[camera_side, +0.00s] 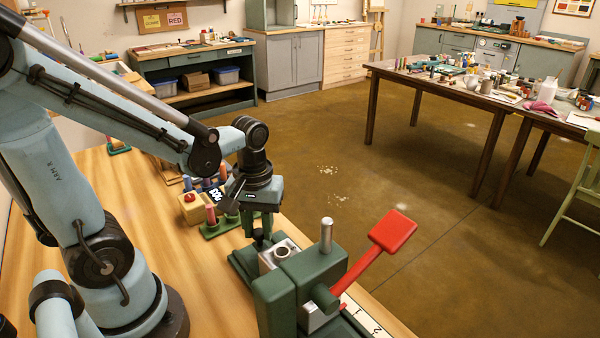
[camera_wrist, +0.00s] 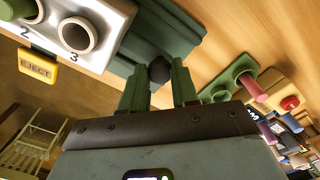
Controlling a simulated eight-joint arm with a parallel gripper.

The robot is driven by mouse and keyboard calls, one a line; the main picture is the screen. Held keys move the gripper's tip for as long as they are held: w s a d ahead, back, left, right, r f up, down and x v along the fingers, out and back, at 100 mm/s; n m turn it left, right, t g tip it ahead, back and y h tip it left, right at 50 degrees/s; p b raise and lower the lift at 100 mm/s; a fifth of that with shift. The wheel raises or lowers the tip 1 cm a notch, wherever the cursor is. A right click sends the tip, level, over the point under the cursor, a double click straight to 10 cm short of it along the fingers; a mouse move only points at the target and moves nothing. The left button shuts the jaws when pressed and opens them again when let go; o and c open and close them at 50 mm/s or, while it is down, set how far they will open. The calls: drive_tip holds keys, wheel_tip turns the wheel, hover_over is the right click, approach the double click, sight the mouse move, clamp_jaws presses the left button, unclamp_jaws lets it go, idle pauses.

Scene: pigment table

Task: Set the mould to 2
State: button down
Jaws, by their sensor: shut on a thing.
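The mould (camera_side: 270,262) is a pale metal block at the left of the green press (camera_side: 305,278). In the wrist view, the mould (camera_wrist: 108,18) shows an open round hole beside the number 3. A green cylinder covers the place by the number 2. A black knob (camera_wrist: 159,69) stands on the green base at the mould's end; it also shows in the side view (camera_side: 258,241). My gripper (camera_wrist: 159,80) points down with its dark green fingers on either side of the knob, shut on it. In the side view, my gripper (camera_side: 258,228) is at the press's left end.
The press has a red lever (camera_side: 392,232) raised to the right and a metal post (camera_side: 326,235). A yellow EJECT label (camera_wrist: 37,66) is by the mould. A green rack (camera_side: 222,228) with coloured pegs and a yellow box with a red button (camera_side: 191,205) stand behind. Bare wood lies left.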

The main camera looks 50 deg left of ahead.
sight(277, 248)
drive_tip(key=d, duration=0.6)
drive_tip(key=shift+d, duration=0.25)
drive_tip(key=c, duration=0.9)
unclamp_jaws()
drive_tip(key=shift+o, duration=0.2)
drive_tip(key=shift+r, duration=0.1)
wheel_tip(277, 248, up, 12)
drive_tip(key=w+a+f+m+t, duration=0.3)
drive_tip(key=f+m+t, duration=0.1)
drive_tip(key=m+t, duration=0.3)
drive_tip(key=shift+w+m, duration=0.25)
drive_tip(key=shift+m, duration=0.75)
